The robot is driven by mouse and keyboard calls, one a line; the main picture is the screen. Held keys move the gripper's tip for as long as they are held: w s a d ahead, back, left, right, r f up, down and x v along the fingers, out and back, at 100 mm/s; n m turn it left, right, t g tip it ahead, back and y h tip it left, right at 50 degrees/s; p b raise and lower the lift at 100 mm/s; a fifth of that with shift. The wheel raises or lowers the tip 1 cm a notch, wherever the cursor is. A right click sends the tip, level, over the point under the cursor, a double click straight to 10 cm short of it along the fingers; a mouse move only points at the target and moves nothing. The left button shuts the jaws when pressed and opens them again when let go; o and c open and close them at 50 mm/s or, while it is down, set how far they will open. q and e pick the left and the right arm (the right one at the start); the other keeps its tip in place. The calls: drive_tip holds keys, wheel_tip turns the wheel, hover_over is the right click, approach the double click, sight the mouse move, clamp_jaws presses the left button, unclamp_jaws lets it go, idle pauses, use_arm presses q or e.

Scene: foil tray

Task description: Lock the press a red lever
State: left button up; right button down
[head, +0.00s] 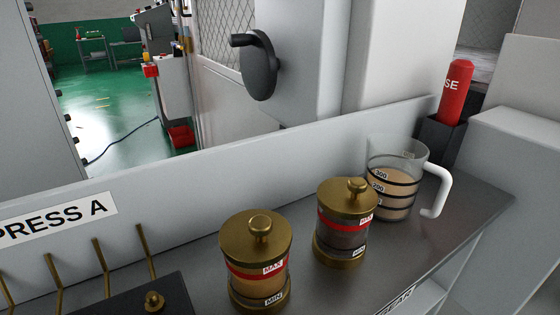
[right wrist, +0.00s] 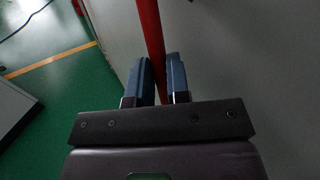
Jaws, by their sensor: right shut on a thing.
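A red lever (right wrist: 151,35) shows in the right wrist view as a straight red bar running down from the top edge. My right gripper (right wrist: 157,65) has its two blue fingers on either side of the bar and is shut on it. The lower part of the bar is hidden behind the gripper body. The "PRESS A" label (head: 57,218) is on a pale panel at the left of the head view. Neither the red lever nor my right gripper can be made out in the head view. My left gripper is in neither view.
Two brass-capped jars (head: 256,265) (head: 345,242) and a measuring jug (head: 393,185) stand on the grey shelf. A red cylinder marked "SE" (head: 457,92) stands in a dark holder at the right. A dark handle (head: 258,70) is on the cabinet behind. Green floor lies at the left.

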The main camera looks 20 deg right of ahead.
drive_tip(key=c, duration=1.1)
unclamp_jaws()
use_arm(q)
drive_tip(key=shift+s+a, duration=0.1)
use_arm(e)
drive_tip(key=shift+s, duration=0.1)
use_arm(q)
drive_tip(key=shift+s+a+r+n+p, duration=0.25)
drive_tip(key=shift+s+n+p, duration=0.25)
drive_tip(key=shift+p, duration=0.75)
use_arm(e)
drive_tip(key=v, duration=0.7)
drive_tip(key=shift+s+r, duration=0.15)
drive_tip(key=shift+s, duration=0.05)
